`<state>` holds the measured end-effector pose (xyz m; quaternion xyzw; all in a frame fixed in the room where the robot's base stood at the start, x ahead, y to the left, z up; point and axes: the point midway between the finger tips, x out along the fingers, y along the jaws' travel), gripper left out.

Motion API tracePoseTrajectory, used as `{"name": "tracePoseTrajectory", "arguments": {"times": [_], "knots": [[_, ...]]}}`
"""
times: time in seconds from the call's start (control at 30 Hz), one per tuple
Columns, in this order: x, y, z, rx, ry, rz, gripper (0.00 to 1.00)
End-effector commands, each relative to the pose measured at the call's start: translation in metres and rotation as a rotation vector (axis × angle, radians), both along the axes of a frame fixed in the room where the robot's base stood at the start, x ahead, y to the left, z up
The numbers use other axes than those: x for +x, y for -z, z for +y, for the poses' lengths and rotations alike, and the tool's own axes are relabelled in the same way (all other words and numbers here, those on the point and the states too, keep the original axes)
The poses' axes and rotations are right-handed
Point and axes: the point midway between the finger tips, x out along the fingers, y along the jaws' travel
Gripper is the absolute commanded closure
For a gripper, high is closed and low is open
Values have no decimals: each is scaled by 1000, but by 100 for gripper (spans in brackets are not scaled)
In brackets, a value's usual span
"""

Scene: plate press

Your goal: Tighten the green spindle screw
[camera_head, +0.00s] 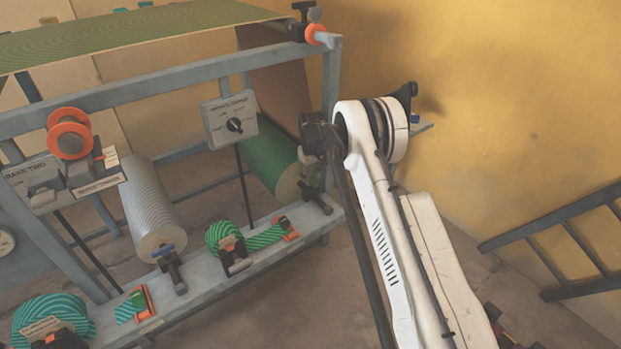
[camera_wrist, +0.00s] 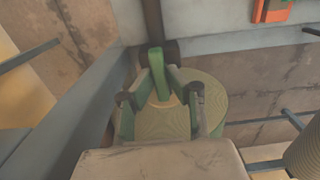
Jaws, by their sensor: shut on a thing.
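The green spindle screw (camera_wrist: 157,62) shows in the wrist view as a narrow green handle at the end of the green roll (camera_wrist: 213,100). In the head view my gripper (camera_head: 316,142) is at the right end of the machine, near the green roll (camera_head: 270,160). The screw cannot be made out there, behind my gripper and arm.
The grey machine frame (camera_head: 190,74) runs close beside my gripper. A pale ribbed roll (camera_head: 152,208), a knob panel (camera_head: 230,120) and a lower shelf (camera_head: 265,258) with green-striped coils stand to the left. A dark railing (camera_head: 560,215) is at the right by the yellow wall.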

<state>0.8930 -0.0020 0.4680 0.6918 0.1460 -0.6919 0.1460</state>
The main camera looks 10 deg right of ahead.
Motion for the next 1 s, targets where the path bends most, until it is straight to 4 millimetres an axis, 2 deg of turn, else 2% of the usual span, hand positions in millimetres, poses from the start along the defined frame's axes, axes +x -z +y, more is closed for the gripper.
{"name": "tracePoseTrajectory", "arguments": {"times": [1.0], "knots": [[0, -1, 0, 0, 959, -1, 100]]}}
